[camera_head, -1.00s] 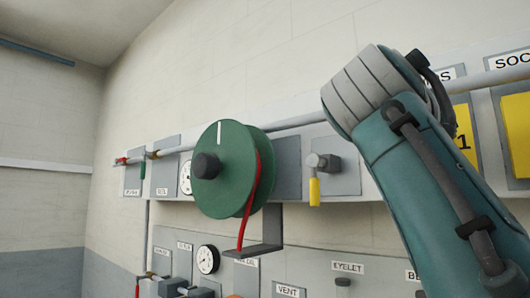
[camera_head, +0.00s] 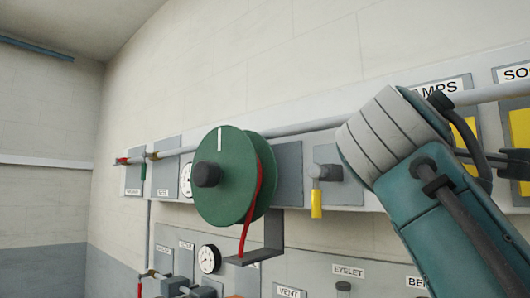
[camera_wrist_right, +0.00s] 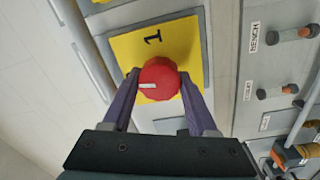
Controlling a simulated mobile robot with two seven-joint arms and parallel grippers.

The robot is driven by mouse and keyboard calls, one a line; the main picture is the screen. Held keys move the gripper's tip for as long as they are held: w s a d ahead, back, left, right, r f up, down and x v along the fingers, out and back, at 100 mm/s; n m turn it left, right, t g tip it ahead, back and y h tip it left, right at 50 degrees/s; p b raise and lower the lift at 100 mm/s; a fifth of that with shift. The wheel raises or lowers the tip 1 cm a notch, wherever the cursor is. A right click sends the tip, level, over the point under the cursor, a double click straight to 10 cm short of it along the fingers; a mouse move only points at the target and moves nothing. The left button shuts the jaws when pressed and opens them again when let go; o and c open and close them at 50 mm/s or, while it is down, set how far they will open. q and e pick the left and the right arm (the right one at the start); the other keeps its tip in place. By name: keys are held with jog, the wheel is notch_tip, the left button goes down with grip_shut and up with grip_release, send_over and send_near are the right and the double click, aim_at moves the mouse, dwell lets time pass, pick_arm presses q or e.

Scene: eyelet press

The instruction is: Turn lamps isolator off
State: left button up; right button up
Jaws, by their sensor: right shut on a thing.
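The lamps isolator is a red round knob (camera_wrist_right: 158,79) with a white mark, on a yellow plate (camera_wrist_right: 185,40) printed with a 1. In the right wrist view the white mark points to the picture's left, while the 1 lies above the knob. My right gripper (camera_wrist_right: 160,76) is shut on the red knob, one finger on each side. My left gripper is in neither view.
A green reel (camera_head: 225,175) with a red cord stands out from the wall at centre. A yellow-handled valve (camera_head: 317,200) is between it and my arm. Another yellow plate (camera_head: 520,130) is at the right edge. The wrist view shows a BENCH switch (camera_wrist_right: 290,35) nearby.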

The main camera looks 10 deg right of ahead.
jog(key=shift+n+p, duration=0.55)
jog(key=shift+n, duration=0.45)
jog(key=shift+f, duration=0.1)
jog(key=o, duration=1.4)
